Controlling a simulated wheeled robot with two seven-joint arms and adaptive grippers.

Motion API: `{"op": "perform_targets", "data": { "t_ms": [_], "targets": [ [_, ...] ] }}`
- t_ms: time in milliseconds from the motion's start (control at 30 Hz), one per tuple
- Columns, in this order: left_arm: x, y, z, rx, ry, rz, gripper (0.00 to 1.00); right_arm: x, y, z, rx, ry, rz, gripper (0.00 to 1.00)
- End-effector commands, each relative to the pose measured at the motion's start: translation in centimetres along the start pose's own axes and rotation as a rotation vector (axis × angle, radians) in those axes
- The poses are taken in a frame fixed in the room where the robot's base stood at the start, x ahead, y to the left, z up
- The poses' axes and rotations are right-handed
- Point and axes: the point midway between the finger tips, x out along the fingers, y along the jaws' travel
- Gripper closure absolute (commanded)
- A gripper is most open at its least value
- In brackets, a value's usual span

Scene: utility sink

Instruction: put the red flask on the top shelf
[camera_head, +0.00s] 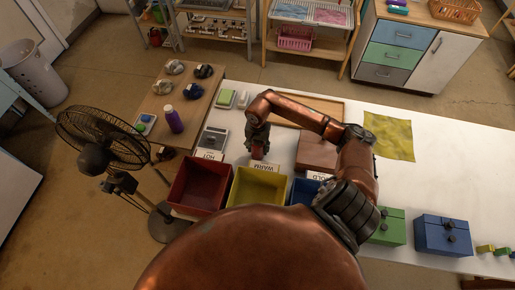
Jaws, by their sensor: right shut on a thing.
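My right gripper (258,143) points down over the white counter, just behind the yellow bin. It is shut on a small reddish thing (258,153), which looks like the red flask. The flask is partly hidden by the fingers, and I cannot tell whether its base touches the counter. A wooden shelf unit (312,52) stands at the back, with trays on its upper board and a pink basket lower down. A metal rack (216,34) stands to its left. I cannot tell which of them has the shelf meant. My left gripper is not in view.
Red (200,186), yellow (257,187) and blue bins line the counter's near edge, with label cards behind. A brown box (317,152) stands right of the gripper. A purple bottle (174,120) is on the wooden side table. A fan (100,150) stands left.

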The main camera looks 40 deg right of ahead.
Motion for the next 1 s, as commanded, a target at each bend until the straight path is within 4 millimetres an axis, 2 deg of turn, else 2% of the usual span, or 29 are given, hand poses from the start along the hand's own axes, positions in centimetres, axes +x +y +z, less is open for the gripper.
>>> {"op": "perform_targets", "data": {
  "t_ms": [100, 133, 333, 733, 867, 1000],
  "targets": [
    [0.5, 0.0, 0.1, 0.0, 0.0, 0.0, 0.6, 0.3, 0.0, -0.1, -0.001, 0.002, -0.001, 0.91],
    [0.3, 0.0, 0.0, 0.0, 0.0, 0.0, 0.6, 0.2, 0.0, 0.0, 0.0, 0.001, 0.0, 0.55],
    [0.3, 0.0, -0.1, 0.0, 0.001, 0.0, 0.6, 0.2, 0.0, 0.0, 0.0, 0.001, 0.0, 0.41],
    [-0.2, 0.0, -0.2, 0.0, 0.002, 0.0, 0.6, -0.2, 0.0, 0.0, 0.0, -0.001, 0.0, 0.39],
    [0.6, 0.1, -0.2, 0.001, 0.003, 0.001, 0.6, -2.0, 0.0, -0.2, -0.001, 0.006, 0.0, 0.39],
    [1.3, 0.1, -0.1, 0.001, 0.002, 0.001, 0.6, -4.9, 0.0, -0.2, -0.002, 0.006, 0.001, 0.39]
  ]
}}
